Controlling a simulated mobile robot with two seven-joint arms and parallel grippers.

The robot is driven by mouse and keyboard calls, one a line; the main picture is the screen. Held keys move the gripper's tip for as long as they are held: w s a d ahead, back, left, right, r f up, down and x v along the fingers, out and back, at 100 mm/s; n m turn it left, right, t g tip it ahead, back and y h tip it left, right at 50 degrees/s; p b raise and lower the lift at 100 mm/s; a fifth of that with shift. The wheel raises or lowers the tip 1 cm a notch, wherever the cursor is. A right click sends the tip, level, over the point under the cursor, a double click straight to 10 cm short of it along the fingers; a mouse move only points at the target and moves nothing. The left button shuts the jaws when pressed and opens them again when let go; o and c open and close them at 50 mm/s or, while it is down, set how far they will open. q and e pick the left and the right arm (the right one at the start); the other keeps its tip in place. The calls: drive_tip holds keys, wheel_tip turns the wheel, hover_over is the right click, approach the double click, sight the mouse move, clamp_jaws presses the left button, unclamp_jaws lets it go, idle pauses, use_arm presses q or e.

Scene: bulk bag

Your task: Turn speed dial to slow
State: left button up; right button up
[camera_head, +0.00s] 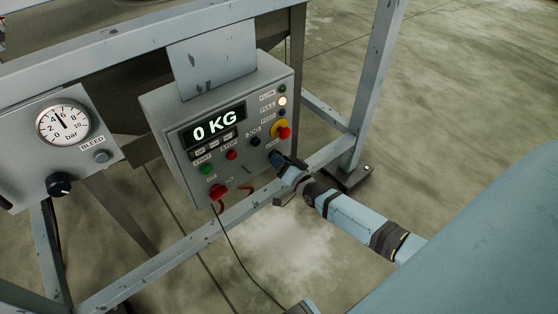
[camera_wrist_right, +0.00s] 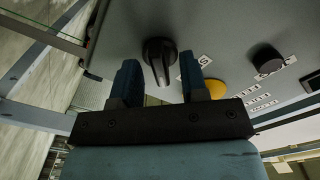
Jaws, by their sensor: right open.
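A black dial (camera_wrist_right: 160,58) with a raised pointer grip shows on the grey panel in the right wrist view. A partly hidden white label (camera_wrist_right: 203,60) beginning with S stands to its right. My right gripper (camera_wrist_right: 159,70) is open, with one blue finger on each side of the dial; I cannot tell whether either touches it. In the head view, my right gripper (camera_head: 280,162) is at the lower right of the control box (camera_head: 178,110), and it hides the dial there.
The box carries a 0 KG display (camera_head: 214,127), a red-topped yellow emergency stop (camera_head: 284,132), a green button (camera_head: 207,170), a red button (camera_head: 231,155) and a red switch (camera_head: 218,191). A frame bar (camera_head: 235,213) runs below. A gauge panel (camera_head: 85,120) stands left.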

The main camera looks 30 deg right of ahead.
use_arm(q)
drive_tip(key=shift+a, duration=0.2)
use_arm(e)
drive_tip(key=shift+w+a, duration=0.1)
drive_tip(key=shift+w, duration=0.35)
drive_tip(key=shift+c, duration=0.2)
drive_tip(key=c, duration=0.5)
use_arm(q)
drive_tip(key=shift+d+r, duration=0.1)
drive_tip(key=shift+d, duration=0.1)
